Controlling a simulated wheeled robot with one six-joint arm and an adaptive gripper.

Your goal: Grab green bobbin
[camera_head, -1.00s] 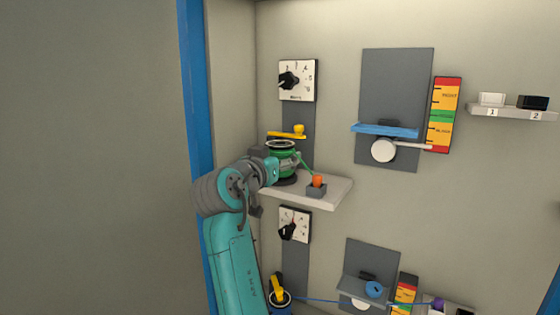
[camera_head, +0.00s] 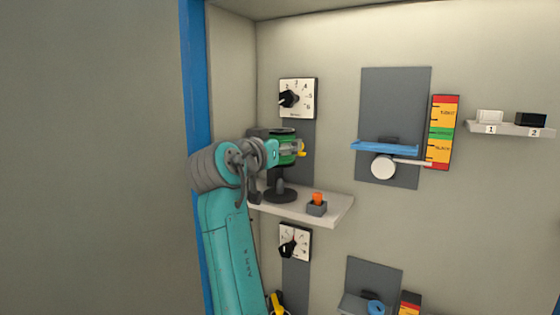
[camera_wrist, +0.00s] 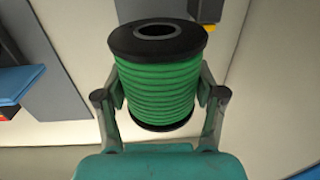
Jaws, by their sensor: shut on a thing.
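The green bobbin (camera_wrist: 158,90) has black end discs and green cable wound around it. In the wrist view it stands upright between the fingers of my gripper (camera_wrist: 162,92), which press on its sides. In the head view the bobbin (camera_head: 282,148) is partly hidden by my gripper (camera_head: 290,150). It is held above a dark round-based stand (camera_head: 281,193) on the light shelf. Whether the bobbin is fully clear of the stand's post cannot be told.
The shelf (camera_head: 335,205) also carries a small grey block with an orange top (camera_head: 317,203). A dial (camera_head: 298,98) is on the wall above. A blue ledge (camera_head: 385,147) and a coloured scale (camera_head: 442,132) are to the right. Open air lies in front of the wall.

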